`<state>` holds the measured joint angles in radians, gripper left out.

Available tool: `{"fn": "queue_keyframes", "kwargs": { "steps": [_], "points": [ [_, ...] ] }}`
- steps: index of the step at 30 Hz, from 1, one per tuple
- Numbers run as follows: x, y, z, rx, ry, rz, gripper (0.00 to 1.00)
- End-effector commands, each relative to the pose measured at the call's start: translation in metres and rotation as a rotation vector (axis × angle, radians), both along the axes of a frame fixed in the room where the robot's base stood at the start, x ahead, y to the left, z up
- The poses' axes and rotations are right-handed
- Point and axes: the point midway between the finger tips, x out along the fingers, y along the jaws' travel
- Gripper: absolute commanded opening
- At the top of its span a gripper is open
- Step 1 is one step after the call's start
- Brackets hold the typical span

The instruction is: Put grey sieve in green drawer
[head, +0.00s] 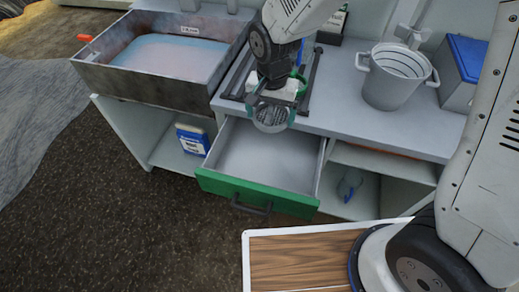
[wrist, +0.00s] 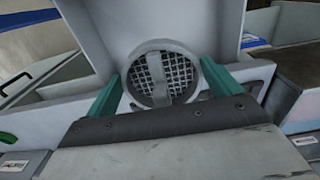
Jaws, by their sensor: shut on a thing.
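The grey sieve (head: 271,117) is a round mesh disc with a grey rim and a bar across it. My gripper (head: 270,112) is shut on it, with a green finger on each side of the rim. The wrist view shows the sieve (wrist: 160,76) between the two green fingers (wrist: 161,92). The green drawer (head: 240,192) is pulled open, with a green front, a dark handle and a pale interior that looks empty. In the head view the sieve appears over the drawer's back edge; its exact height above it is hard to tell.
A metal basin (head: 130,88) of pale liquid with an orange-handled part stands left. A grey bucket (head: 394,82) and a blue-lidded box (head: 464,75) stand on the counter (head: 340,118) to the right. A blue-and-white package (head: 192,140) sits on the open shelf left of the drawer.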

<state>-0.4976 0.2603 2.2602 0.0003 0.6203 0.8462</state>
Motion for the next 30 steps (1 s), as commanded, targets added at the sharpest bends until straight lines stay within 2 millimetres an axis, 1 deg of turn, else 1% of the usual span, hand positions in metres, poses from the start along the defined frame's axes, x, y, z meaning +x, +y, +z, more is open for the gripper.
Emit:
{"fn": "queue_keyframes", "kwargs": {
  "steps": [1, 6, 9, 12, 15, 20, 22, 27, 30],
  "points": [
    [-0.001, -0.001, -0.013, -0.004, 0.007, -0.001, 0.66],
    [-0.002, -0.001, -0.060, -0.004, 0.008, -0.001, 0.66],
    [-0.002, -0.001, -0.086, -0.004, 0.007, -0.001, 0.66],
    [-0.001, -0.001, -0.106, -0.003, 0.005, 0.000, 0.66],
    [-0.001, 0.000, -0.118, -0.002, 0.003, 0.000, 0.66],
    [-0.001, 0.000, -0.128, -0.001, 0.003, 0.001, 0.66],
    [-0.001, 0.000, -0.135, -0.001, 0.003, 0.001, 0.66],
    [-0.001, 0.000, -0.160, -0.002, 0.004, 0.001, 0.66],
    [-0.001, 0.000, -0.164, -0.001, 0.001, 0.001, 0.66]
  ]
}}
